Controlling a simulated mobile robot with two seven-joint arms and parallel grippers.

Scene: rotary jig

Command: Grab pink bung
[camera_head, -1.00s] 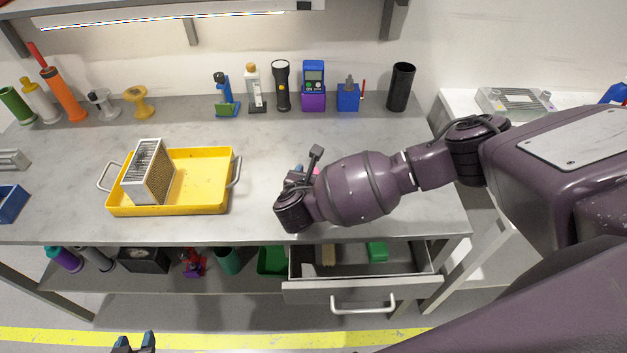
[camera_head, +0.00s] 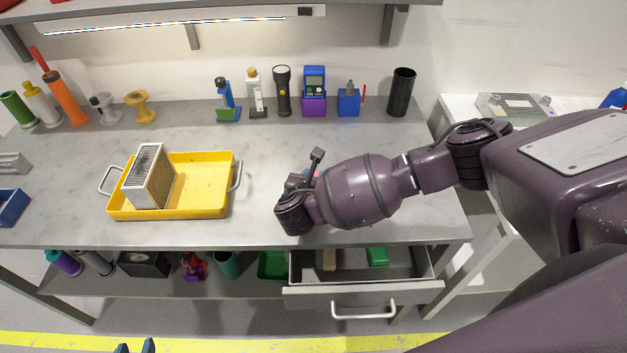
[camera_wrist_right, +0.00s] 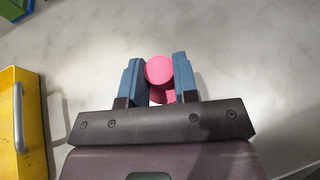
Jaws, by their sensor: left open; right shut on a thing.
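The pink bung (camera_wrist_right: 159,71) shows in the right wrist view as a round pink top with more pink below it. It sits between the two blue fingers of my right gripper (camera_wrist_right: 158,82), which is shut on it. In the head view my right wrist mostly hides the bung, with only a small bit of pink (camera_head: 317,174) showing over the tabletop. My left gripper (camera_head: 135,347) shows only as two blue fingertips, apart and empty, at the bottom edge of the head view.
A torch (camera_head: 283,90), bottles and a black cup (camera_head: 402,92) line the back. An open drawer (camera_head: 362,290) juts out below the front edge. The mid tabletop is clear.

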